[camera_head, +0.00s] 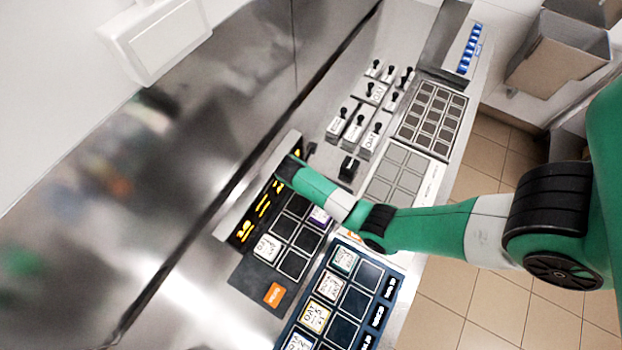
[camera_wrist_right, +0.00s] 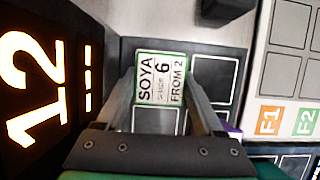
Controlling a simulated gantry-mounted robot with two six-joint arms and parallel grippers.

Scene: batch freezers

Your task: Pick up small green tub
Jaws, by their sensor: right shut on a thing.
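The small green tub (camera_wrist_right: 160,80) shows in the right wrist view as a white label with a green border, reading "SOYA 6 FROM 2". My right gripper (camera_wrist_right: 161,98) has a finger on each side of it and is shut on it. The tub is over or in the dark grid tray (camera_wrist_right: 213,70); I cannot tell whether it is lifted. In the head view my right arm covers the gripper and this tub. My left gripper is in neither view.
A display with glowing digits (camera_wrist_right: 35,90) stands close left of the gripper. The dark tray holds a purple-edged tub (camera_head: 319,218) and a white tub (camera_head: 267,248). A blue tray (camera_head: 392,287) with several tubs lies in front. Black-handled blocks (camera_head: 354,127) stand beyond.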

